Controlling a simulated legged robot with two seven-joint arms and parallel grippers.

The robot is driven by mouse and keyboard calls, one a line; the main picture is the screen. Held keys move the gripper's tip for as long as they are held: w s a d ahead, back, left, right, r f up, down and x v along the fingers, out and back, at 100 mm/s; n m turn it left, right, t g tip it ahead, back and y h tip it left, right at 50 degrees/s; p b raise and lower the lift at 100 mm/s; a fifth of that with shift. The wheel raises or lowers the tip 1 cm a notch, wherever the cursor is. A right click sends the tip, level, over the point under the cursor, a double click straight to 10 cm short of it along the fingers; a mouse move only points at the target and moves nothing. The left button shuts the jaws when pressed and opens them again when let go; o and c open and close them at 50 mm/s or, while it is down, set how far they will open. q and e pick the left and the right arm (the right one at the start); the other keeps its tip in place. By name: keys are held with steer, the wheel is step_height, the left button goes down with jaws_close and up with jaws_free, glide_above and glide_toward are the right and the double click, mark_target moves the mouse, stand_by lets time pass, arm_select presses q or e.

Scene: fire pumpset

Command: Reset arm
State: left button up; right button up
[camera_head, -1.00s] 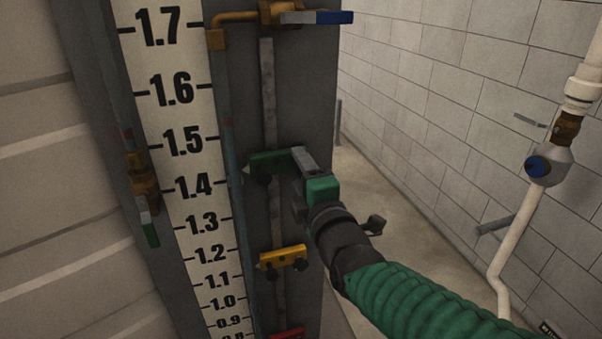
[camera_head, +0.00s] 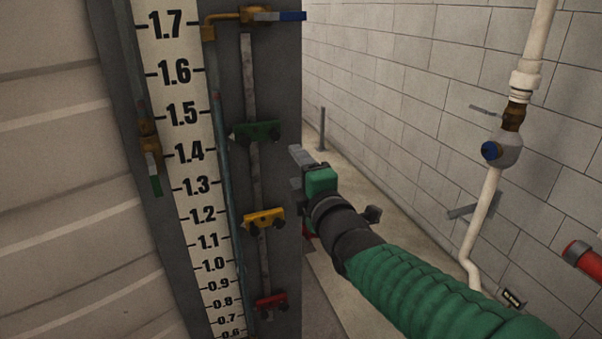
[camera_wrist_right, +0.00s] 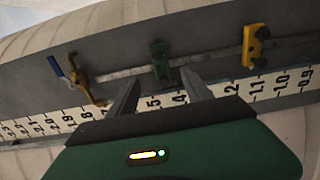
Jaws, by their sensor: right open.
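My right gripper (camera_head: 299,170) is at the end of the green sleeved arm in the head view. It is open and empty, just right of the gauge panel and apart from the green marker (camera_head: 257,131). In the right wrist view its two fingers (camera_wrist_right: 160,96) are spread, with the green marker (camera_wrist_right: 160,62) beyond them. The green marker sits on the vertical rail near the 1.4 to 1.5 marks. A yellow marker (camera_head: 264,218) and a red marker (camera_head: 271,305) sit lower on the same rail. My left gripper is not in view.
A white numbered scale (camera_head: 191,157) runs down the panel. A brass valve with a blue handle (camera_head: 288,16) is at the top. A white pipe with a valve (camera_head: 505,150) stands by the block wall at right. Floor shows between the panel and wall.

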steer(key=s+d+f+m+g+h, duration=0.2)
steer(key=s+d+f+m+g, duration=0.15)
steer(key=f, duration=0.55)
steer(key=s+d+f+m+g+h, duration=0.1)
steer(key=s+d+f+m+g, duration=0.15)
steer(key=d+f+m, duration=0.45)
steer(key=s+d+f+m+g+h, duration=0.2)
steer(key=s+f, duration=0.2)
steer(key=f, duration=0.6)
steer(key=s+d+f+m+g, duration=0.3)
steer(key=s+f, duration=0.3)
steer(key=s, duration=0.3)
steer(key=s+d+f+m+g, duration=0.3)
steer(key=s+f+m, duration=0.3)
steer(key=s+f, duration=0.1)
steer(key=shift+s+h, duration=0.4)
steer(key=shift+s, duration=0.5)
steer(key=shift+w+d+f+m, duration=0.1)
steer(key=shift+m, duration=0.15)
steer(key=shift+d, duration=0.1)
